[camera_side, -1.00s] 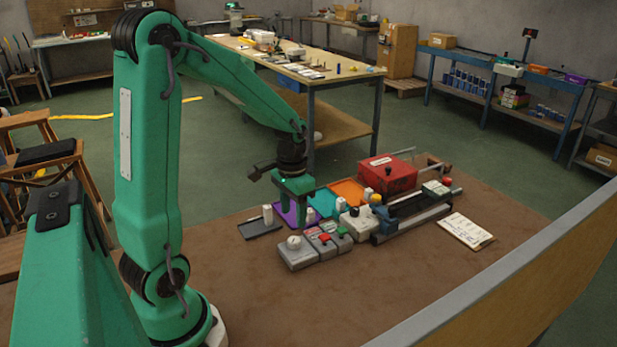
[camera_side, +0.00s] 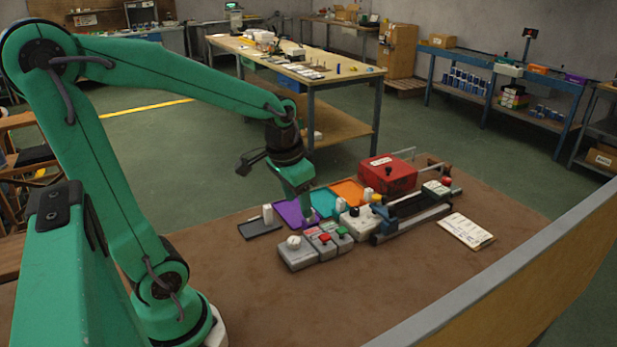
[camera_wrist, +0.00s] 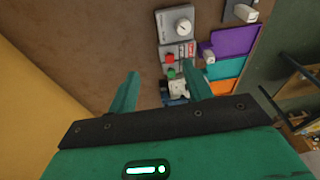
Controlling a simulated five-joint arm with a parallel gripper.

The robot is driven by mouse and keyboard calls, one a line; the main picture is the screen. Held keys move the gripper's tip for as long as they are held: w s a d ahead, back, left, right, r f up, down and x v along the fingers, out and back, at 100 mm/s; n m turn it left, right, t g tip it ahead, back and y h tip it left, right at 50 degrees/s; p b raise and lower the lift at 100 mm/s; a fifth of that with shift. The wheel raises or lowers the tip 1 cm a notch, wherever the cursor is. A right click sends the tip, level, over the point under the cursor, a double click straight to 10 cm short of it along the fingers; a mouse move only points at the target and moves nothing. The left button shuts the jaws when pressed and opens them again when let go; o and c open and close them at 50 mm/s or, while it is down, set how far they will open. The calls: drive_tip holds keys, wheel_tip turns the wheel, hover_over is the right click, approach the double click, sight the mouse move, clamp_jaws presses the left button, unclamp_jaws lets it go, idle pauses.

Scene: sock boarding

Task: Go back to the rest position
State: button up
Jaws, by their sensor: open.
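My gripper (camera_side: 304,207) is above the brown work table (camera_side: 390,290), over the purple tray in the side view. In the wrist view, its two green fingers (camera_wrist: 160,88) stand wide apart with nothing held between them. The purple tray (camera_side: 290,212), the teal tray (camera_side: 324,202) and the orange tray (camera_side: 347,190) lie side by side. A dark tray (camera_side: 258,228) with a white upright piece is left of them. A control box with a white dial (camera_side: 296,253) and a box with red and green buttons (camera_side: 329,241) sit in front of the trays.
A red box (camera_side: 388,176) stands behind a dark-and-metal rail fixture (camera_side: 412,217). A clipboard with paper (camera_side: 466,231) lies to its right. The front of the table is clear. A tan-faced panel (camera_side: 520,285) borders the right foreground.

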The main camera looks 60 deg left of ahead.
drive_tip(key=s+d+r+t, duration=0.3)
drive_tip(key=s+d+r, duration=0.3)
drive_tip(key=d, duration=0.1)
drive_tip(key=shift+s+m+h, duration=0.3)
drive_tip(key=shift+s, duration=0.1)
drive_tip(key=shift+a, duration=0.1)
idle(1.0)
